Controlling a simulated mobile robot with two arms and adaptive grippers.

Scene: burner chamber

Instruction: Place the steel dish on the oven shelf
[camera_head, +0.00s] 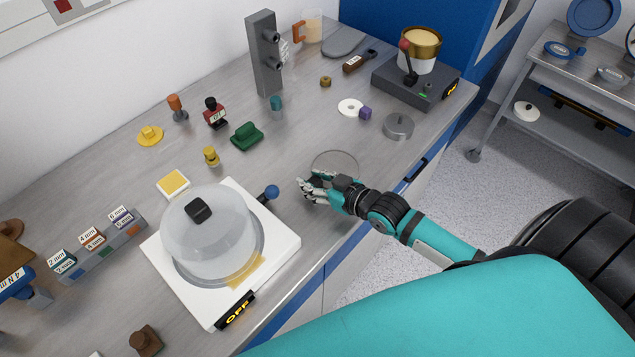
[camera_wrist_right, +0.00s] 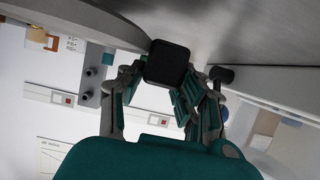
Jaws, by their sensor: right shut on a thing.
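My right gripper (camera_head: 325,188) is low over the bench, to the right of the domed unit. It is shut on a black knob, seen between its fingers in the right wrist view (camera_wrist_right: 168,62). A clear round disc or lid (camera_head: 338,155) shows just behind the hand; I cannot tell for certain that the knob belongs to it. A low round steel piece (camera_head: 398,128) stands on the bench behind the hand, to the right; a small steel bowl (camera_head: 612,76) is on the cart. I cannot tell which is the steel dish. No oven shelf can be made out. My left gripper is out of view.
A white unit (camera_head: 278,238) marked OFF carries a clear dome (camera_head: 207,245) with a black knob, left of the hand. A dark heater (camera_head: 405,88) with a gold-rimmed pot is at the back right. Small coloured pieces crowd the bench's left. The cart (camera_head: 562,91) stands across a floor gap.

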